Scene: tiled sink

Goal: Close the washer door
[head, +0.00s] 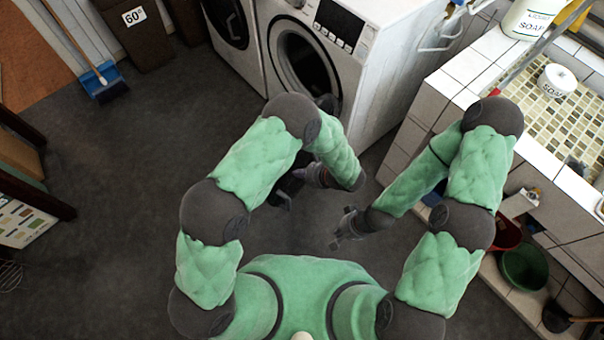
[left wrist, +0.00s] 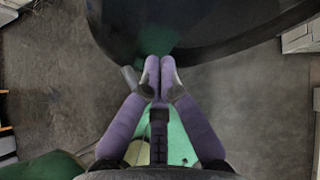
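The white washer (head: 352,75) stands at the top centre in the head view, its round dark opening (head: 303,64) facing me. A large dark round-edged panel, which looks like the washer door (left wrist: 215,25), fills the top of the left wrist view. In the head view my left arm hides most of the door area, so its exact angle cannot be told. My left gripper (left wrist: 160,76) is shut and empty, its purple fingertips together at or just short of the panel's edge; contact is unclear. My right gripper (head: 348,228) hangs over the floor, away from the washer.
A second washer (head: 232,30) stands to the left of the first. The tiled sink counter (head: 476,68) runs along the right, with a green bowl (head: 524,268) below.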

